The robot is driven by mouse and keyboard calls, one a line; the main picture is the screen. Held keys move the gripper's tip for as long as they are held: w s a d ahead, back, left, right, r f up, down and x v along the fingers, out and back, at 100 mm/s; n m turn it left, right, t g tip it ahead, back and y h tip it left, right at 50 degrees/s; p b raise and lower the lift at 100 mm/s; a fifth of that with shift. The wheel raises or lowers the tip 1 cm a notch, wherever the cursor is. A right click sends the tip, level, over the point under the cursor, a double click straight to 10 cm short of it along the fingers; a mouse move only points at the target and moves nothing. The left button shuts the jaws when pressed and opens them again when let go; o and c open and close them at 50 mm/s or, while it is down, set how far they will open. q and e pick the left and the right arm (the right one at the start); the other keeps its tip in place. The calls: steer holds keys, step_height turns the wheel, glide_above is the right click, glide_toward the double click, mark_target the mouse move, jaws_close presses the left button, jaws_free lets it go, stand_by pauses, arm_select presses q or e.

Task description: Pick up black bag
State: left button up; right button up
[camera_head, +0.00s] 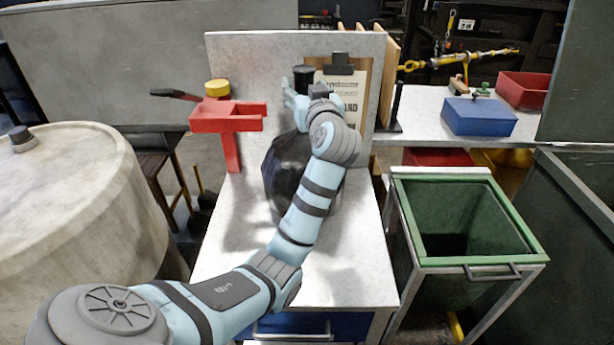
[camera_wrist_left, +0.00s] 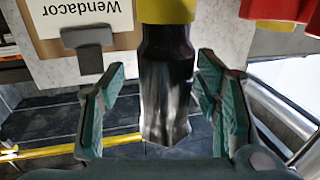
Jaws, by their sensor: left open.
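The black bag (camera_head: 287,165) stands on the white tabletop (camera_head: 318,270), partly hidden behind my left arm. My left gripper (camera_head: 302,98) is at the bag's top, in front of the upright back panel. In the left wrist view, the bag's shiny black neck (camera_wrist_left: 166,95) lies between the two teal fingers of the left gripper (camera_wrist_left: 160,78). The fingers are open, with a gap on each side of the neck. A yellow band (camera_wrist_left: 166,10) shows at the neck's base, at the picture's top. My right gripper is in neither view.
A clipboard (camera_head: 343,85) is on the back panel (camera_head: 240,60). A green bin (camera_head: 465,215) stands to the right, and a large pale drum (camera_head: 80,200) to the left.

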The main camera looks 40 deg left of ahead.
arm_select(q)
steer(key=shift+s+r, duration=0.15)
steer(key=shift+s, duration=0.15)
steer(key=c, duration=0.6)
jaws_close()
steer(key=shift+r, duration=0.1)
